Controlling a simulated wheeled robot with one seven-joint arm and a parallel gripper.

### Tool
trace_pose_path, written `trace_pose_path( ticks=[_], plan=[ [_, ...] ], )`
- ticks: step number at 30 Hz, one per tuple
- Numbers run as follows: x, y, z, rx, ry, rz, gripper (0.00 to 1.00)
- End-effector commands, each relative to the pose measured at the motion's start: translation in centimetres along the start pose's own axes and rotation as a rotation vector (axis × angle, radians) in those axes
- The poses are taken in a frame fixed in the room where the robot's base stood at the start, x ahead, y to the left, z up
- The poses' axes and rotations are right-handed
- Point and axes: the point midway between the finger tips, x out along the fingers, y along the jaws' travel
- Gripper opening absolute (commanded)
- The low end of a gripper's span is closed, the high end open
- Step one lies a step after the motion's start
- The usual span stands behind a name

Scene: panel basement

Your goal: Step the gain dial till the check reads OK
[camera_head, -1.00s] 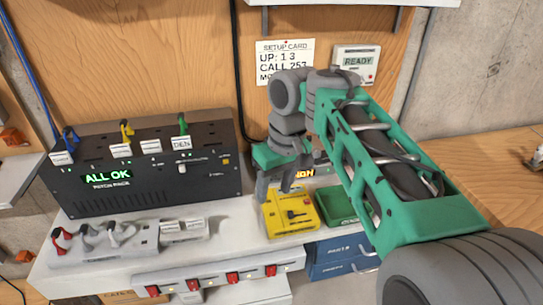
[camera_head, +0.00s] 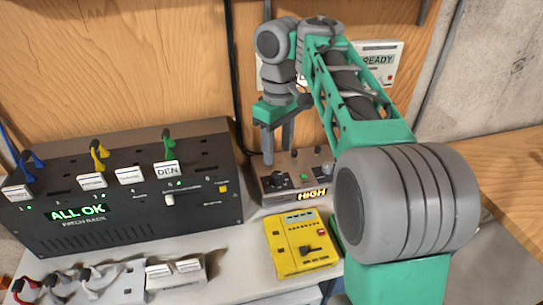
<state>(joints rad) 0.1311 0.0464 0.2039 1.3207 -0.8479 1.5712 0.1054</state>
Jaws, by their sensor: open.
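A small grey-brown box with several knobs (camera_head: 290,192) stands at the back of the bench, right of the black patch rack. Its lit amber display (camera_head: 312,194) reads HIGH. A dark knob (camera_head: 277,182) sits on its left part, with a small green button (camera_head: 304,177) to the right. Which knob is the gain dial, I cannot tell. My gripper (camera_head: 278,154) is open and points down, its fingertips just above or behind the left part of the box, apparently holding nothing. My arm covers the wall behind.
The black patch rack (camera_head: 120,222) reads ALL OK and carries coloured plugs. A yellow device (camera_head: 302,258) lies in front of the knob box. Loose leads (camera_head: 85,278) lie at front left. A wall unit (camera_head: 380,62) reads READY.

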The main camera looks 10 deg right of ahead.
Motion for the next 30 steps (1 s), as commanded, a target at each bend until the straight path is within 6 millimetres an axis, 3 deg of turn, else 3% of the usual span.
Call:
trace_pose_path(
  ticks=[4, 15, 26, 30],
  plan=[
    [1.1, 0.0, 0.0, 0.000, 0.000, 0.000, 0.50],
    [7.4, 0.0, 0.0, 0.000, 0.001, 0.000, 0.50],
    [7.8, 0.0, 0.0, 0.001, 0.001, 0.000, 0.50],
    [7.8, 0.0, 0.0, 0.001, 0.001, 0.000, 0.38]
  ],
)
